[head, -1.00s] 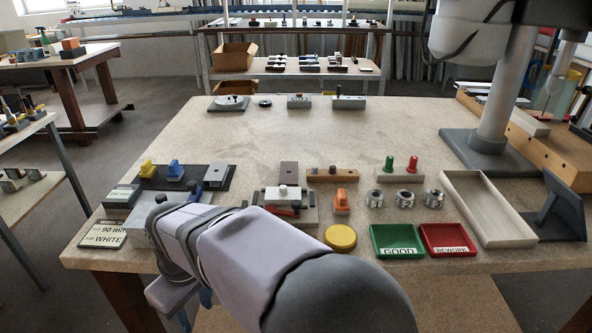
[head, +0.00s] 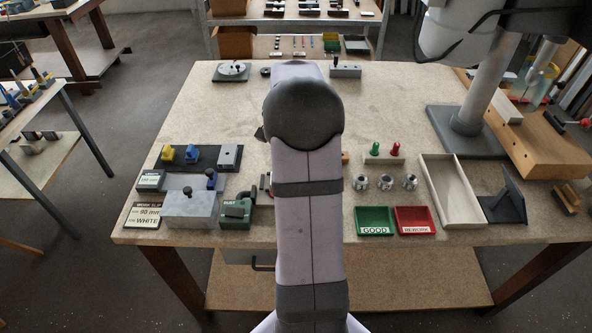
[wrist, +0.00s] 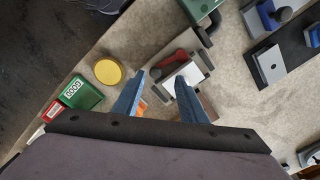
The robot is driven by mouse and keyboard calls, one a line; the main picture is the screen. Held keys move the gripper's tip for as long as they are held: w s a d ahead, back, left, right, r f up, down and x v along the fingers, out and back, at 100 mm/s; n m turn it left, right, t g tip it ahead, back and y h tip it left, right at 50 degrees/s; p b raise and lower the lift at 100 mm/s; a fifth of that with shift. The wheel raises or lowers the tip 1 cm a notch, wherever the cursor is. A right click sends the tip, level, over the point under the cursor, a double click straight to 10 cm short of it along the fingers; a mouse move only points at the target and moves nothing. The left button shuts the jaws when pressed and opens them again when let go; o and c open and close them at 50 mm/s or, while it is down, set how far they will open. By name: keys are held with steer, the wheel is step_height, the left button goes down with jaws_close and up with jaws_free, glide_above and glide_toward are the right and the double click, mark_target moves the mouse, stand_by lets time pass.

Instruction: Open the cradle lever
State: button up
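The cradle shows in the wrist view as a pale grey block (wrist: 192,74) with dark end pieces. A red lever (wrist: 173,59) with a dark end lies along one side of it. My gripper (wrist: 160,79) is open and empty, its two blue fingers spread above the bench near the cradle. The lever side of the cradle lies just beyond the fingertips; I see no contact. In the head view my arm covers nearly all of the cradle and my gripper is hidden.
A yellow disc (wrist: 108,71) and a green GOOD tray (head: 375,221) lie near the cradle, with a red REWORK tray (head: 414,220) beside. A green DUST box (head: 237,211) stands close on the other side. An orange piece (wrist: 141,104) shows partly behind a finger.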

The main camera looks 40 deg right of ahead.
steer(key=shift+s+d+m, duration=0.45)
steer(key=shift+d+m, duration=0.25)
steer(key=shift+d, duration=0.1)
steer(key=shift+a+f+p, duration=0.1)
steer(key=shift+f+p, duration=1.15)
steer(key=shift+f, duration=2.4)
jaws_close()
